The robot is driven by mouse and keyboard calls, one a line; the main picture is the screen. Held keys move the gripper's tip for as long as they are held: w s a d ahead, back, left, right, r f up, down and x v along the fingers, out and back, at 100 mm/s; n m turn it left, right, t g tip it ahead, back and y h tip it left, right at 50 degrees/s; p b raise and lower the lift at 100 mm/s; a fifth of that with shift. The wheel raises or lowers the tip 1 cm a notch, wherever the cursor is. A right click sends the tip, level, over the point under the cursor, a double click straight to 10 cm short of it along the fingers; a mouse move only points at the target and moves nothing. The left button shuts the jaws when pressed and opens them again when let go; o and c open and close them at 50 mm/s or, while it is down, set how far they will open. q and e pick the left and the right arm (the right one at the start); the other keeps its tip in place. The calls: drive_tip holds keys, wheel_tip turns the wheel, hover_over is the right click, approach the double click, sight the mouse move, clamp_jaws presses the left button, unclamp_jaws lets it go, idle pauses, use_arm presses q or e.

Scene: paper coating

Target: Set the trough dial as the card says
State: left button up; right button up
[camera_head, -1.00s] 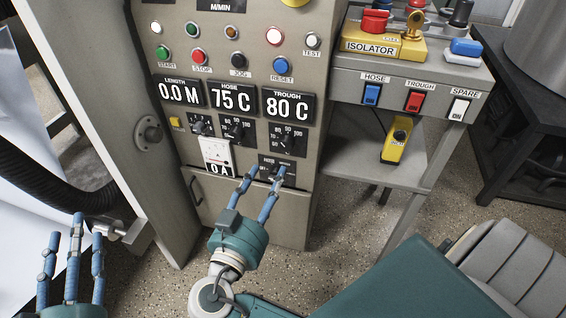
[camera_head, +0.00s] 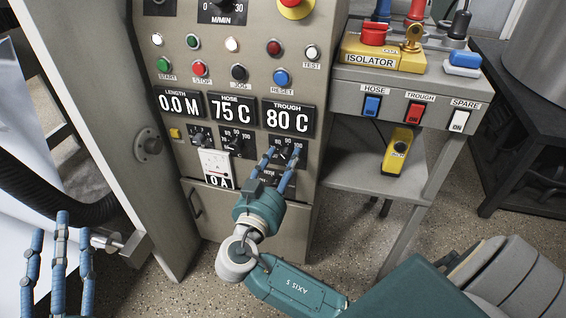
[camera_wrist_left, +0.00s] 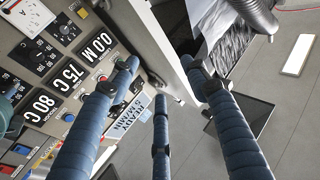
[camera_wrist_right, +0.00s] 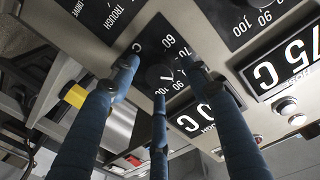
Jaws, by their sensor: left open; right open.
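The trough dial (camera_head: 287,144) is a dark knob on a black scale plate, below the trough readout (camera_head: 288,117) showing 80 C. My right gripper (camera_head: 283,152) is open with its fingertips at this dial. In the right wrist view the dark knob (camera_wrist_right: 160,77) lies between the spread fingers; I cannot tell whether they touch it. The pointer setting is partly hidden. My left gripper (camera_head: 61,235) is open and empty at the lower left, away from the panel. A pale sign (camera_wrist_left: 128,118) reading READY 5 M/MIN shows in the left wrist view.
A lower selector plate (camera_head: 279,178) sits beneath, partly behind my fingers. Isolator (camera_head: 382,58) and rocker switches (camera_head: 415,113) are on the right stand. Floor in front is open.

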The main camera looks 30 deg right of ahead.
drive_tip(key=c, duration=1.1)
drive_tip(key=shift+c, duration=0.2)
